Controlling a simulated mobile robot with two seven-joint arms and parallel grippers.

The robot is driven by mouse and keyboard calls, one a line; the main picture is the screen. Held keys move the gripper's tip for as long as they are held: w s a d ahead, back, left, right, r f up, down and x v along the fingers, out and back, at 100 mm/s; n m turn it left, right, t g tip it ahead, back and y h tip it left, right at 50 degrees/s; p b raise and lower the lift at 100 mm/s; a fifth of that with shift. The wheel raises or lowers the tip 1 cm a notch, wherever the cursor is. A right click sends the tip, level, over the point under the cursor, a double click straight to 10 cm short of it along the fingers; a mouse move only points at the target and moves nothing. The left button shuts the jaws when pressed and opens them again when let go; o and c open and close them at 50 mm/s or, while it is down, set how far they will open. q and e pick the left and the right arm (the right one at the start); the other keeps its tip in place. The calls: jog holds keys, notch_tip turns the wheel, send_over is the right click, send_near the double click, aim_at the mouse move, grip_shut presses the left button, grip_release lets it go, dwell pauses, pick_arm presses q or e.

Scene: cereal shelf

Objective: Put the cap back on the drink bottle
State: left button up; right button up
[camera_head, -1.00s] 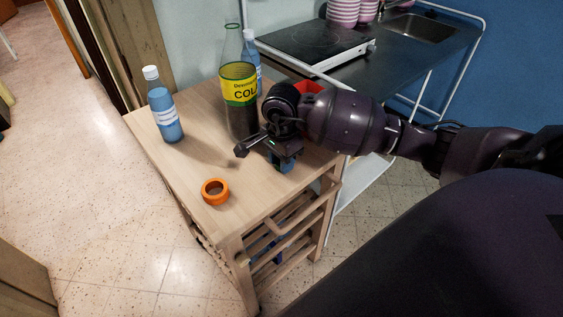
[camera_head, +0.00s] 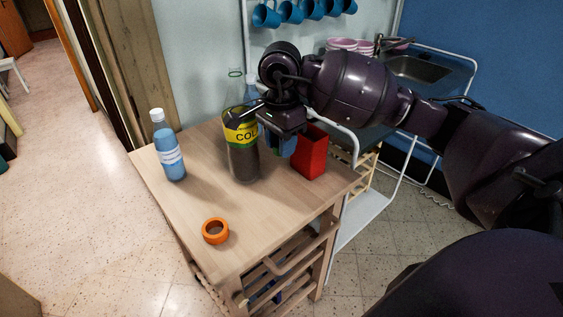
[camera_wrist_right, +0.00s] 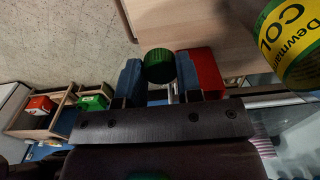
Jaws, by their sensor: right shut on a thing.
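The drink bottle (camera_head: 243,163) stands upright on the wooden table. It is clear with dark drink inside and a yellow and green label; its neck rises behind my right gripper, and I see no cap on its top. The label also shows at the upper right of the right wrist view (camera_wrist_right: 292,45). My right gripper (camera_head: 282,146) is shut on a green cap (camera_wrist_right: 160,66), which sits between its blue fingers in the right wrist view. The gripper is right of the bottle, at about label height, above the table. My left gripper is not in view.
A blue bottle with a white cap (camera_head: 169,150) stands at the table's left. A red container (camera_head: 311,155) stands right of my gripper. Another bottle is partly hidden behind the drink bottle. The table's (camera_head: 190,205) front middle is clear.

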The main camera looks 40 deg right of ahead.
jog(key=shift+r, duration=1.15)
